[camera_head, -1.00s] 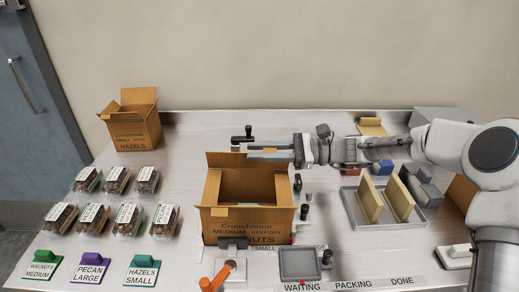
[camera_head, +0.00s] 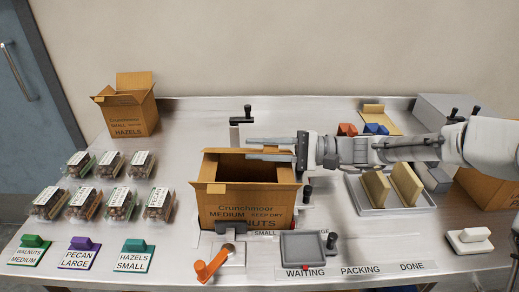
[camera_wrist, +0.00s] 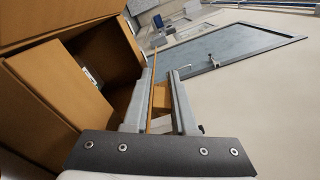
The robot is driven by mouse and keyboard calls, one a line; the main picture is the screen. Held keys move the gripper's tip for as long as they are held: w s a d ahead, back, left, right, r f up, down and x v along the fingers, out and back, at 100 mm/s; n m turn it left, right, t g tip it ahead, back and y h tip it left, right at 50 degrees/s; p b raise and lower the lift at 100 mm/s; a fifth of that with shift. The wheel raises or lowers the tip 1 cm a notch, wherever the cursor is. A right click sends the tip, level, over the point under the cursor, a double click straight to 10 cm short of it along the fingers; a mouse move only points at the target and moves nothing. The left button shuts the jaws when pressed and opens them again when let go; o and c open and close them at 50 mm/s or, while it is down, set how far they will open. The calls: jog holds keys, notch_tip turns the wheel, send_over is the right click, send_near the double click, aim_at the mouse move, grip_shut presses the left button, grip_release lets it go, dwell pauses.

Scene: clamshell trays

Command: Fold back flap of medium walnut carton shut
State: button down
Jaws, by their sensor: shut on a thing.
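The medium walnut carton (camera_head: 247,207) stands open-topped in the middle of the bench, and its inside is dark. Its back flap (camera_head: 226,152) shows as a narrow strip along the rear edge. My gripper (camera_head: 256,147) reaches in from the right, with its fingers along that rear edge. In the wrist view, my gripper (camera_wrist: 152,88) has a thin cardboard edge between its fingers, and I take this to be the back flap. The carton's walls and another flap (camera_wrist: 58,90) fill the left of that view. The fingers partly hide the flap.
An orange-handled clamp (camera_head: 212,264) and a grey square pad (camera_head: 303,249) are in front of the carton. A black-topped post (camera_head: 241,120) stands behind it. A small hazels carton (camera_head: 130,113) is back left, above several clamshells. A tray (camera_head: 364,209) with tan panels is right.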

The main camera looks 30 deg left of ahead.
jog(key=shift+d+f+n, duration=0.1)
jog(key=shift+f+n, duration=0.05)
jog(key=shift+n, duration=0.15)
dwell(0.4)
jog(key=c, duration=0.8)
grip_release()
jog(key=shift+s, duration=0.1)
jog(key=shift+o, duration=0.2)
